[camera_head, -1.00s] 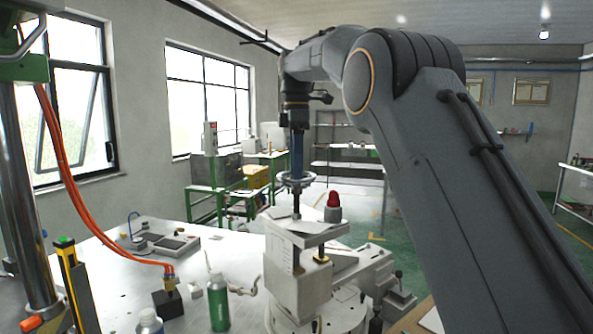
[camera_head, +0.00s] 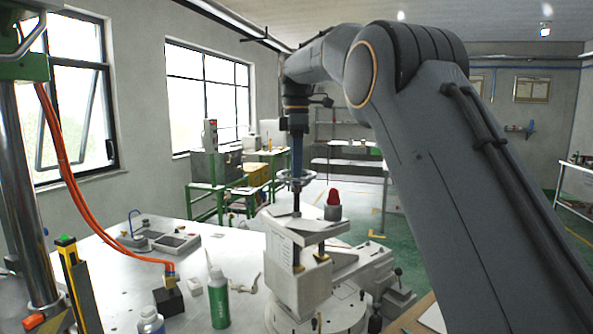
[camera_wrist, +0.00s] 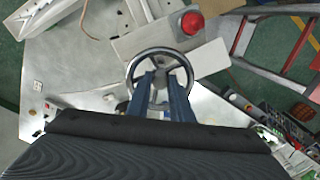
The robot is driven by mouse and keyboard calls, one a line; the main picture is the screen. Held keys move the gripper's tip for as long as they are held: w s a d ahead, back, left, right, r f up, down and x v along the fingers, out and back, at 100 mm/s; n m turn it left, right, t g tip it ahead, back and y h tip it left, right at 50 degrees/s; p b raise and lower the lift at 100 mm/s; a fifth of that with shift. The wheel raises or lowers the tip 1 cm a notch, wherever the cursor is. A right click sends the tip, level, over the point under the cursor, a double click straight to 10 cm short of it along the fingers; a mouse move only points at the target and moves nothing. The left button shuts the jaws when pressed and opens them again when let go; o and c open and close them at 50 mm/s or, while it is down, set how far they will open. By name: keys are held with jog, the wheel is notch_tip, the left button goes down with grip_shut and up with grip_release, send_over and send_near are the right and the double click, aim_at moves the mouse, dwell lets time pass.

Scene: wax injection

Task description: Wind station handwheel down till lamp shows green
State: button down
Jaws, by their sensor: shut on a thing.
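The station handwheel (camera_wrist: 133,73) is a grey metal ring with spokes, lying level on top of the station's upright screw. It also shows in the head view (camera_head: 309,176). My gripper (camera_wrist: 165,80) points down from above, and its two blue fingers are shut on part of the handwheel near the hub; the exact contact is hard to see. In the head view my gripper (camera_head: 297,172) meets the wheel from above. The lamp (camera_head: 333,198) beside it has a red dome on a grey base and shows red. It is also red in the wrist view (camera_wrist: 192,22).
The station (camera_head: 290,258) stands on a metal table (camera_head: 110,262). On the table are a green bottle (camera_head: 218,300), a black block with orange hoses (camera_head: 168,298) and a tray of tools (camera_head: 172,243). A red-railed frame (camera_wrist: 268,72) lies right in the wrist view.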

jog(key=m, duration=0.5)
jog(key=shift+m, duration=0.4)
jog(key=m, duration=1)
jog(key=shift+m, duration=0.4)
jog(key=m, duration=0.5)
jog(key=shift+m, duration=0.3)
jog(key=c, duration=1.6)
grip_release()
jog(key=shift+o, duration=0.2)
